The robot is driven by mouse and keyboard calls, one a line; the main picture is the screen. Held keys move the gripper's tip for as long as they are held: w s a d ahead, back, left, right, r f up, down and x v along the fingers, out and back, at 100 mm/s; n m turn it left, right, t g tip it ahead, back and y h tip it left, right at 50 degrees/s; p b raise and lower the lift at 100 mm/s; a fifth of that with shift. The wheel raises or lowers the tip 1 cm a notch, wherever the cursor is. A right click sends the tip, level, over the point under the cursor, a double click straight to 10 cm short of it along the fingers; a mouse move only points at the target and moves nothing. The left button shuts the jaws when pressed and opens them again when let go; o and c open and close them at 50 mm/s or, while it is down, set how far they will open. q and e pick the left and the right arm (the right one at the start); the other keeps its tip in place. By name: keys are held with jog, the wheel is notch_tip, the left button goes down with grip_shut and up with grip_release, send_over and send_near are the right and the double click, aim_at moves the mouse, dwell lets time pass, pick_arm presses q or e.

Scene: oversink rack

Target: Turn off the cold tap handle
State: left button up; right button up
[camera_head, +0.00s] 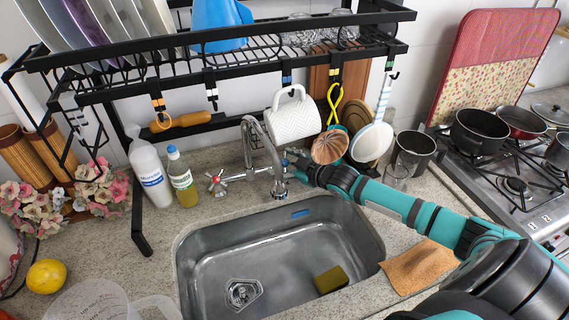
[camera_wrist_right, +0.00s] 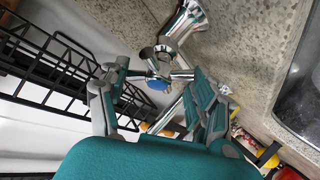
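The chrome tap (camera_head: 263,155) stands behind the sink with a tall curved spout. Its cold handle, with a blue cap (camera_wrist_right: 158,84), is on the right side of the tap, largely hidden by my right gripper in the head view. The other handle (camera_head: 217,182), with a red mark, is on the left. My right gripper (camera_wrist_right: 161,72) reaches in from the right at the cold handle. Its fingers are apart, one on each side of the handle; I cannot tell whether they touch it. My left gripper is not in view.
The steel sink (camera_head: 215,235) holds a sponge (camera_head: 330,280). A black rack (camera_head: 110,88) with hanging utensils and a white mug (camera_head: 293,120) overhangs the tap. Bottles (camera_head: 150,170) stand left of it. A glass (camera_head: 397,177) and pot (camera_head: 413,152) stand close to my right arm.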

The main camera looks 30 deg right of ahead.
jog(key=shift+s+f, duration=0.1)
jog(key=c, duration=0.9)
jog(key=shift+w+r, duration=0.2)
jog(key=shift+r, duration=0.3)
dwell(0.3)
jog(key=o, duration=1.3)
jog(key=shift+a+f, duration=0.15)
jog(key=shift+f, duration=0.1)
jog(key=shift+s+f, duration=0.1)
